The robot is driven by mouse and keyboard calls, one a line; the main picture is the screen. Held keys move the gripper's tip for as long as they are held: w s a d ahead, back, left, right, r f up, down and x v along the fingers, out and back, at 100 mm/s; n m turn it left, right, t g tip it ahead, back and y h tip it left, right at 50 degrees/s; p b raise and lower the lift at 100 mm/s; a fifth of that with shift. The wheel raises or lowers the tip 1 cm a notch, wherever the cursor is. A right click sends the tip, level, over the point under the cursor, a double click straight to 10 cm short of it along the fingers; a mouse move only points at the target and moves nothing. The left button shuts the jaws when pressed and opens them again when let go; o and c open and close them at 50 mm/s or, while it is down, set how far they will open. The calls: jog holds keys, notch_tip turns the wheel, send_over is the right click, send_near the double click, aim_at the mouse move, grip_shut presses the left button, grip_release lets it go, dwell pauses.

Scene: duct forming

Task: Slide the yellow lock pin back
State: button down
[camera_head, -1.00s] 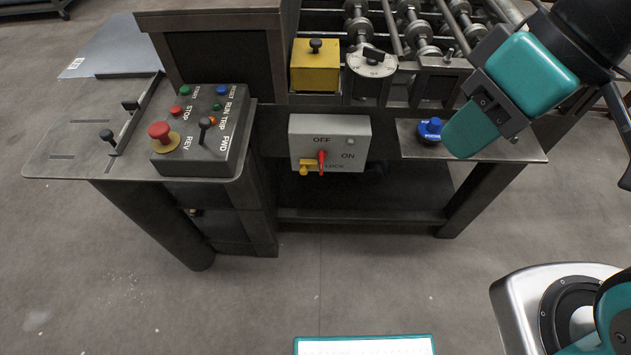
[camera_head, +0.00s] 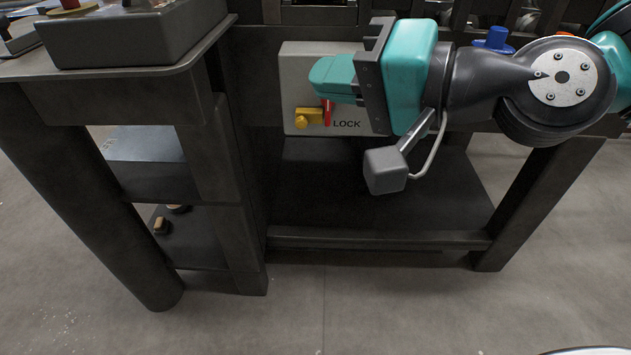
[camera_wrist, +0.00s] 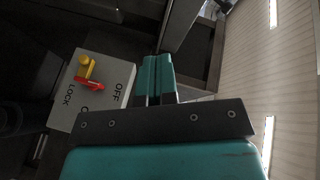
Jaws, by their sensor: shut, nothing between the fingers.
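The yellow lock pin (camera_head: 308,117) sits at the lower left of the grey switch box (camera_head: 297,80), beside the red switch lever (camera_head: 328,113) and the word LOCK. The pin also shows in the wrist view (camera_wrist: 85,63), with the red lever (camera_wrist: 90,84) right against or very near it. My gripper (camera_head: 318,78) is shut and empty. In the head view it is in front of the box, above the pin and lever, and covers the upper box and the lever's top. In the wrist view my fingertips (camera_wrist: 157,60) lie to the right of the box, apart from the pin.
A dark control box (camera_head: 135,35) stands on the bench at the upper left. A blue knob (camera_head: 494,38) is behind my wrist at the right. A lower shelf (camera_head: 370,205) runs beneath the switch box. Open space lies in front of the switch box.

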jog(key=w+d+f+m+t+h+b, duration=0.1)
jog(key=f+m+t+b, duration=0.3)
jog(key=f+b, duration=0.4)
jog(key=w+d+f+m+t+h+b, duration=0.2)
jog(key=w+f+m+t+b, duration=0.1)
jog(key=f+m+b, duration=0.3)
jog(key=w+d+f+m+t+h+b, duration=0.1)
jog(key=w+d+f+m+t+b, duration=0.1)
jog(key=f+m+b, duration=0.4)
notch_tip(320, 180, down, 4)
jog(key=w+t+b, duration=0.1)
jog(key=t+b, duration=0.1)
jog(key=b, duration=0.4)
jog(key=shift+w+d+t+h, duration=0.25)
jog(key=shift+d+t+h, duration=0.05)
jog(key=shift+d+h, duration=0.1)
jog(key=shift+w+a+r, duration=0.1)
jog(key=shift+r, duration=0.05)
jog(key=p, duration=1)
send_near(312, 120)
jog(key=w, duration=0.3)
jog(key=w+a+r+p, duration=0.1)
jog(key=a+p, duration=0.1)
jog(key=p, duration=0.2)
jog(key=shift+w+r, duration=0.2)
jog(key=shift+r, duration=0.05)
jog(key=shift+w+a+r+p, duration=0.1)
jog(key=shift+w+a+p, duration=0.1)
jog(key=shift+a+p, duration=0.7)
jog(key=shift+d, duration=0.15)
